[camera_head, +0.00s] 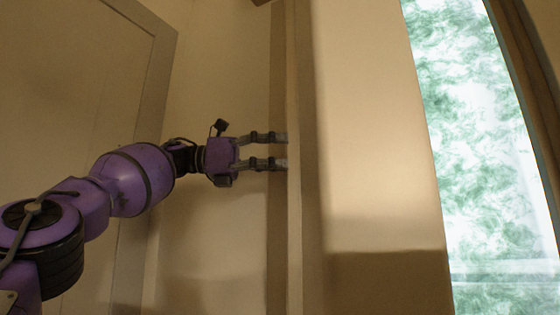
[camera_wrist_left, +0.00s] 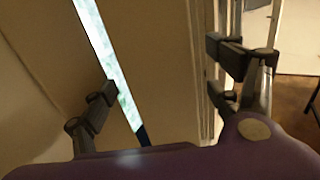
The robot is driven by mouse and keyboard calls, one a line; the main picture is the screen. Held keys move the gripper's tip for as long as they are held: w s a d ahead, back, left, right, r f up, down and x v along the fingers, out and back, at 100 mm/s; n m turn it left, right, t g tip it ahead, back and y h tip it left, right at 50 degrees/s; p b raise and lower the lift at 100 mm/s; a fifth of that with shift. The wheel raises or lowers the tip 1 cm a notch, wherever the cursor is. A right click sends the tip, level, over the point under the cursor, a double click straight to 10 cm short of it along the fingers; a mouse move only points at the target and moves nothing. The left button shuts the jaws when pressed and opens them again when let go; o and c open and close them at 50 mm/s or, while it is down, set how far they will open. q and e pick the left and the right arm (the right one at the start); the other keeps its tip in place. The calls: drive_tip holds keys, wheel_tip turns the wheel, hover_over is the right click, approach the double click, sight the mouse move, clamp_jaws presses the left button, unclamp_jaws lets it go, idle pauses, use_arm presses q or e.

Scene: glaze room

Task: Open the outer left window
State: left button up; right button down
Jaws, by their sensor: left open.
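A tall window (camera_head: 480,150) with bright, green-mottled glass shows at the right in the head view. I cannot tell which window it is, or whether it is open or shut, and I see no handle on it. A narrow bright strip of glass also shows in the left wrist view (camera_wrist_left: 107,62). My left gripper (camera_head: 285,150) is open, with nothing seen between its fingers. Its fingertips point right at a pale vertical edge, well left of the glass; whether they touch it I cannot tell. My right gripper is not in view.
A broad cream panel (camera_head: 370,130) stands between my left gripper and the glass. A framed door-like panel (camera_head: 80,90) is behind my left arm. In the left wrist view, brown floor (camera_wrist_left: 292,98) shows at the right.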

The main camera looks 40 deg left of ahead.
use_arm(q)
drive_tip(key=v, duration=0.7)
drive_tip(key=shift+s+a, duration=0.15)
idle(0.4)
